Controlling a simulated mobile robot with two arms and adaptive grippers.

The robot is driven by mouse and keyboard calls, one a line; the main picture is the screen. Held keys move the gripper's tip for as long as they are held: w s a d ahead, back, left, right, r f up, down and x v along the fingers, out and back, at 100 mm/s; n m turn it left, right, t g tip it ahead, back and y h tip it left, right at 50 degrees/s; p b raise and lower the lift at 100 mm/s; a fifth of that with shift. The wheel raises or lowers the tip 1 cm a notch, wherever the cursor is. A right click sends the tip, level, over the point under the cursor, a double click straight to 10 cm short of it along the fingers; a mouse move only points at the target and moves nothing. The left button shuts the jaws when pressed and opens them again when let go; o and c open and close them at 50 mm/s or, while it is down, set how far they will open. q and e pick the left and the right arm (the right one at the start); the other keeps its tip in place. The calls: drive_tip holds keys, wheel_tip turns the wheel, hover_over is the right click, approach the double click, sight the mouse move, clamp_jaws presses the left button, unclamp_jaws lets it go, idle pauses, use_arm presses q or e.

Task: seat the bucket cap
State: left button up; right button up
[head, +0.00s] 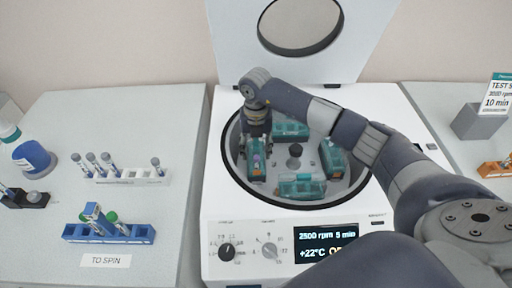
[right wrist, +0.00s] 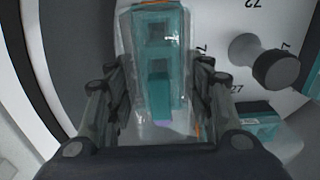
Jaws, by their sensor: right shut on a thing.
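My right gripper (head: 257,145) is inside the open centrifuge bowl, over the left bucket (head: 256,173). In the right wrist view my right gripper (right wrist: 158,105) has its fingers on both sides of a clear bucket cap (right wrist: 180,45) and is shut on it. The teal bucket (right wrist: 157,85) shows through the cap, with a small purple spot near its near end. The cap lies over the bucket; I cannot tell whether it is fully down. My left gripper is not in view.
The centrifuge (head: 220,215) has its lid (head: 235,45) raised. Other teal buckets (head: 301,187) sit around the rotor hub (head: 295,151). On the left table stand a white tube rack (head: 130,181), a blue rack (head: 140,234) and a blue-capped container (head: 33,157).

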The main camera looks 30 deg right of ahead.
drive_tip(key=o, duration=1.1)
wheel_tip(320, 180, up, 12)
drive_tip(key=shift+f, duration=0.1)
idle(0.6)
